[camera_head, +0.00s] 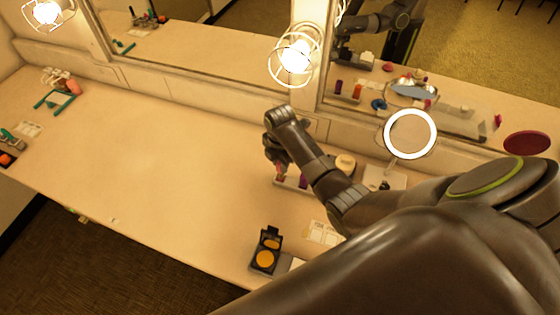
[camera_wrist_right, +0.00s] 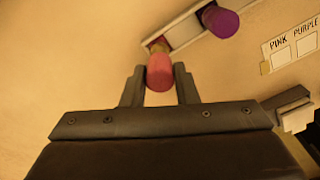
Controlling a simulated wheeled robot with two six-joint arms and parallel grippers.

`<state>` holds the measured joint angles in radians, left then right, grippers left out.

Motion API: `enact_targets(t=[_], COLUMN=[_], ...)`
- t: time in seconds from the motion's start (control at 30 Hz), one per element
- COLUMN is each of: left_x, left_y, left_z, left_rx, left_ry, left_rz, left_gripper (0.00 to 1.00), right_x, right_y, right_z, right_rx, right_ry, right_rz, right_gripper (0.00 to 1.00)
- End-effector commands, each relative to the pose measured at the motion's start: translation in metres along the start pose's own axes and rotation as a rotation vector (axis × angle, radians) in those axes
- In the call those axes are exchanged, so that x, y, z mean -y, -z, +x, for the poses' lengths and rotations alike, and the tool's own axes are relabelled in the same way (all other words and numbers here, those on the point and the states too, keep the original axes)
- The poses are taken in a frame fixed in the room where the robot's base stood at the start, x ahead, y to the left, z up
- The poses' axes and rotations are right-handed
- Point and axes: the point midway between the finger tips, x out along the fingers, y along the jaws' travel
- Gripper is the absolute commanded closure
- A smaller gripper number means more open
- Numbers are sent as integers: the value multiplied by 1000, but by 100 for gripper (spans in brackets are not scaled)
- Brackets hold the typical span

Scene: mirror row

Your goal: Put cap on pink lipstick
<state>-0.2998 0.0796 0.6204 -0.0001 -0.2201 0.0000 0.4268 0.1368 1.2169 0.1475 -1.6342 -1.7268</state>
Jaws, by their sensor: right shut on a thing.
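My right gripper (camera_head: 278,166) reaches down over the white lipstick holder (camera_head: 290,183) at the counter's middle right. In the right wrist view its two fingers (camera_wrist_right: 159,88) are shut on a pink cap (camera_wrist_right: 159,72). A small gold part of the pink lipstick (camera_wrist_right: 157,46) shows at the cap's far end, at the end of the holder. I cannot tell whether the cap is fully seated on it. A purple lipstick (camera_wrist_right: 220,20) stands in the same holder, and also shows in the head view (camera_head: 302,182). My left gripper is not in view.
A card marked PINK and PURPLE (camera_wrist_right: 290,45) lies beside the holder. An open compact (camera_head: 266,252) sits near the front edge. A lit round mirror (camera_head: 410,134) stands right of my arm. The wall mirror runs behind. The counter's left middle is clear.

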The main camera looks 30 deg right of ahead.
Motion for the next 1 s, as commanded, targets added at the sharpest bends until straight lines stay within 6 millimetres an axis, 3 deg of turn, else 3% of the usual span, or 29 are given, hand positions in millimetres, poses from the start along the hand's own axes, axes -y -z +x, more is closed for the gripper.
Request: enact_targets(t=[1.0], left_x=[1], left_y=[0], left_z=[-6], left_rx=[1], left_ry=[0], left_rz=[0], left_gripper=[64], right_x=[0], right_y=[0], right_z=[2], right_rx=[0], right_ry=[0], right_rz=[0], right_gripper=[94])
